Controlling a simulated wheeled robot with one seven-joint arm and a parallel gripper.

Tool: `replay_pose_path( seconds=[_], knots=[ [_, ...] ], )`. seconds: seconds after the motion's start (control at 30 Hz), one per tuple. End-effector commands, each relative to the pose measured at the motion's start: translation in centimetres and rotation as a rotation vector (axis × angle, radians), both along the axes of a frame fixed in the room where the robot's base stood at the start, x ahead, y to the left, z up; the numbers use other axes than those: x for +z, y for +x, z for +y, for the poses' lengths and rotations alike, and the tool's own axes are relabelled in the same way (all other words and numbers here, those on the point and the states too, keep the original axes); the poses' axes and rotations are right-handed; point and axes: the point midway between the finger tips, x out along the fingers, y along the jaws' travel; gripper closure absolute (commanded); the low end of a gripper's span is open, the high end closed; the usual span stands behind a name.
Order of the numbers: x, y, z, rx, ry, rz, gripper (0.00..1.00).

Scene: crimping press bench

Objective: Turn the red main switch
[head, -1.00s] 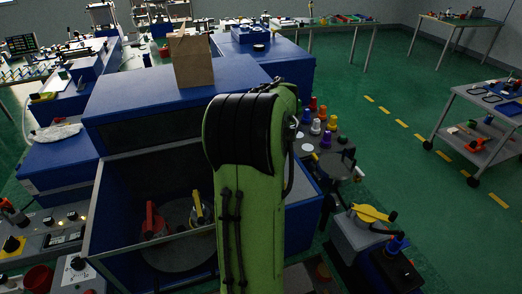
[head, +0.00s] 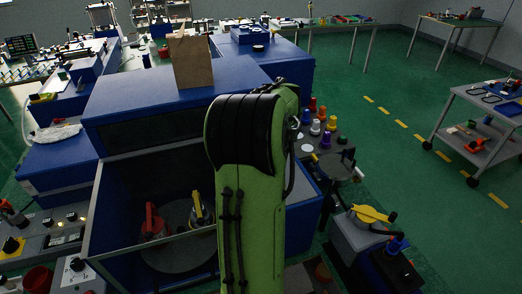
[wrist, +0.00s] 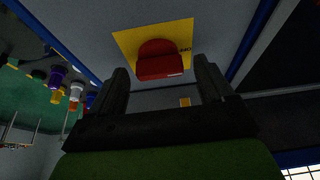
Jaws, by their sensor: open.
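The red main switch (wrist: 160,60) shows in the wrist view, a red knob on a yellow square plate (wrist: 126,42) fixed to a grey panel. My gripper (wrist: 160,78) is open, with one dark finger to the left and one to the right of the knob. The knob lies ahead of and between the two fingertips; I cannot tell whether they touch it. In the head view my green arm hides the gripper, and I do not make out the switch there.
A blue machine (head: 130,100) with an open bay stands in front of me, a paper bag (head: 192,62) on its top.

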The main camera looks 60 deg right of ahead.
Motion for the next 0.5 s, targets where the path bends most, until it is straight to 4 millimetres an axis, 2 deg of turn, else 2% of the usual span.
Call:
replay_pose_path(
  seconds=[0.17, 0.27, 0.5],
  knots=[
    [0.8, -0.2, 0.2, -0.001, 0.000, 0.000, 0.19],
    [2.8, -0.8, 0.7, -0.001, -0.003, -0.002, 0.19],
    [9.4, -2.7, 2.5, -0.002, -0.005, -0.003, 0.19]
  ],
)
